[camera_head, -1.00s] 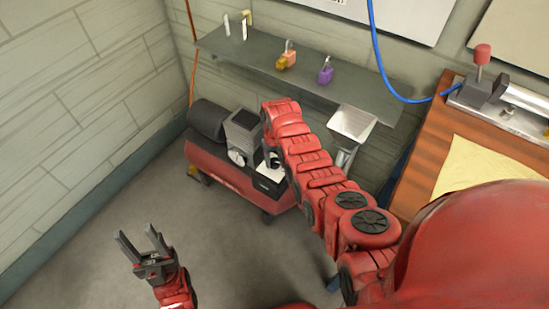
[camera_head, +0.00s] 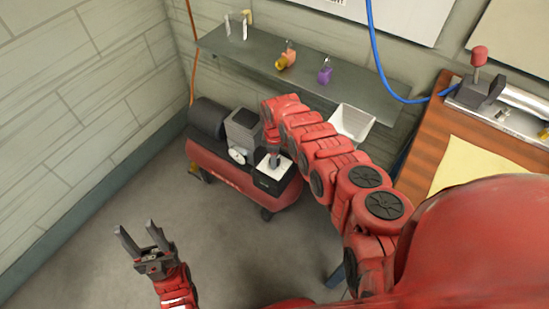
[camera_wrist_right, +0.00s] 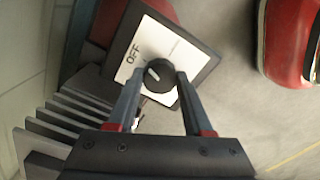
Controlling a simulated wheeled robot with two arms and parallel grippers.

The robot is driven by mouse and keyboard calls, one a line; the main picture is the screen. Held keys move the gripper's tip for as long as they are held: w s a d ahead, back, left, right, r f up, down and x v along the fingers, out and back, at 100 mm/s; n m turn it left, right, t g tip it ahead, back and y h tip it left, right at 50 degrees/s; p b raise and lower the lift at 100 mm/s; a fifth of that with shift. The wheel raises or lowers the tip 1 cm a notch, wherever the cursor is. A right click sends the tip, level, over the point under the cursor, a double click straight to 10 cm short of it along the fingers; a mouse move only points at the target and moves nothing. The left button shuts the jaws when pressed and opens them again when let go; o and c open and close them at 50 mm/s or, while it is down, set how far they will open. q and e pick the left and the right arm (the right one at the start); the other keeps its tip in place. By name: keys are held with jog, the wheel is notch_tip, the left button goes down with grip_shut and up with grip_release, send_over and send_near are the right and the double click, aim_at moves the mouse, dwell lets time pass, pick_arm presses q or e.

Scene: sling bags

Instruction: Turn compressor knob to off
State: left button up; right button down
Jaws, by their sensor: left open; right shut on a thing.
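The red compressor (camera_head: 232,176) stands on the floor by the back wall. Its control box (camera_head: 277,182) has a white plate, which in the right wrist view (camera_wrist_right: 178,50) carries the word OFF at its left. The round black knob (camera_wrist_right: 159,75) is at the plate's middle, with a pale pointer line on its face. My right gripper (camera_wrist_right: 158,82) has its two fingers on either side of the knob, shut on it. In the head view my right gripper (camera_head: 272,158) is over the box and hides the knob. My left gripper (camera_head: 143,240) is open and empty above the floor.
A grey shelf (camera_head: 300,72) with padlocks (camera_head: 287,58) runs along the wall above the compressor. A white bin (camera_head: 352,122) sits behind my right arm. A wooden workbench (camera_head: 440,150) stands at right. The floor at left is clear.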

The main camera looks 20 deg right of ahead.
jog(key=shift+n+b, duration=0.55)
jog(key=shift+n, duration=1.25)
jog(key=shift+c, duration=1.5)
grip_release()
notch_tip(320, 180, up, 17)
jog(key=p, duration=0.3)
jog(key=shift+r, duration=0.2)
